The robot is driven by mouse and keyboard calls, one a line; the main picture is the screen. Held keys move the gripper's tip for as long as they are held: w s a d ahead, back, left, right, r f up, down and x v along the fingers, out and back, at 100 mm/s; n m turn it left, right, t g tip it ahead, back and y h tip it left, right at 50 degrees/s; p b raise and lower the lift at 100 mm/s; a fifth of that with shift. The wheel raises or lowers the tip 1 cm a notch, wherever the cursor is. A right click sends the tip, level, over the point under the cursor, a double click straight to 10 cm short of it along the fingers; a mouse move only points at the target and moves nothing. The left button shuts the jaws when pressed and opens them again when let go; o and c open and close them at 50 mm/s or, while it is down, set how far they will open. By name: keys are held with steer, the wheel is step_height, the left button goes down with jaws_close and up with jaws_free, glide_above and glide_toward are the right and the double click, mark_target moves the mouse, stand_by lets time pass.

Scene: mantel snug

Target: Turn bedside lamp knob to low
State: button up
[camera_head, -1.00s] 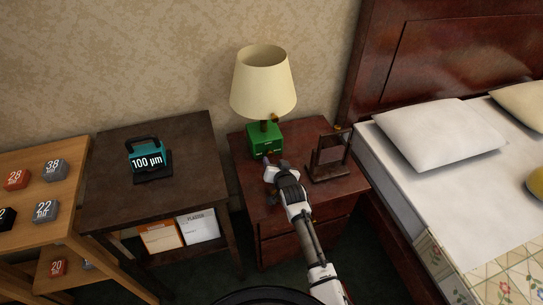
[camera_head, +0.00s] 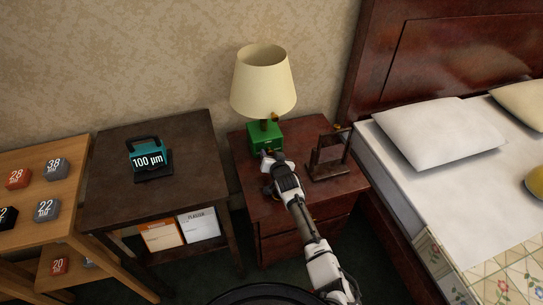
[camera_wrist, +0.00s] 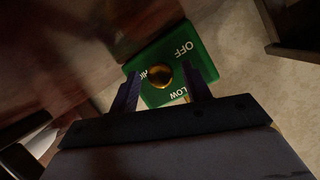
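The bedside lamp has a cream shade (camera_head: 263,80) and a green box base (camera_head: 262,136) on the nightstand (camera_head: 312,200). In the wrist view the green base (camera_wrist: 196,58) carries the words OFF and LOW and a third word partly covered. A round brass knob (camera_wrist: 161,77) stands out from the middle of this face. My gripper (camera_wrist: 160,70) is open, with one finger on each side of the knob and a gap visible on both sides. In the head view my gripper (camera_head: 267,163) is just in front of the base and hides the knob. I cannot tell the knob's setting.
A dark wooden frame (camera_head: 330,155) stands on the nightstand right of my arm. A dark side table (camera_head: 195,150) with a teal device (camera_head: 148,156) stands left. The bed (camera_head: 450,190) is on the right. The wall is close behind the lamp.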

steer(key=c, duration=0.9)
steer(key=shift+f+y+b, duration=0.1)
steer(key=shift+y+b, duration=0.2)
steer(key=shift+b, duration=0.15)
steer(key=shift+f+m+b, duration=0.15)
steer(key=shift+m+b, duration=0.45)
steer(key=shift+b, duration=0.15)
steer(key=shift+o, duration=0.2)
steer(key=b, duration=0.2)
steer(key=m+y+b, duration=0.1)
steer(key=b, duration=0.2)
steer(key=shift+f+m+y+b, duration=0.25)
steer(key=shift+m+y+b, duration=0.05)
steer(key=shift+r+m+y+b, duration=0.2)
steer(key=shift+m+y+b, duration=0.3)
steer(key=shift+b, duration=0.7)
steer(key=shift+d+r+m+g+y+b, duration=0.1)
steer(key=shift+m+g+y+b, duration=0.1)
steer(key=shift+m+b, duration=0.25)
steer(key=shift+d+m+g+y+b, duration=0.1)
steer(key=shift+m+y+b, duration=0.15)
steer(key=shift+m, duration=0.4)
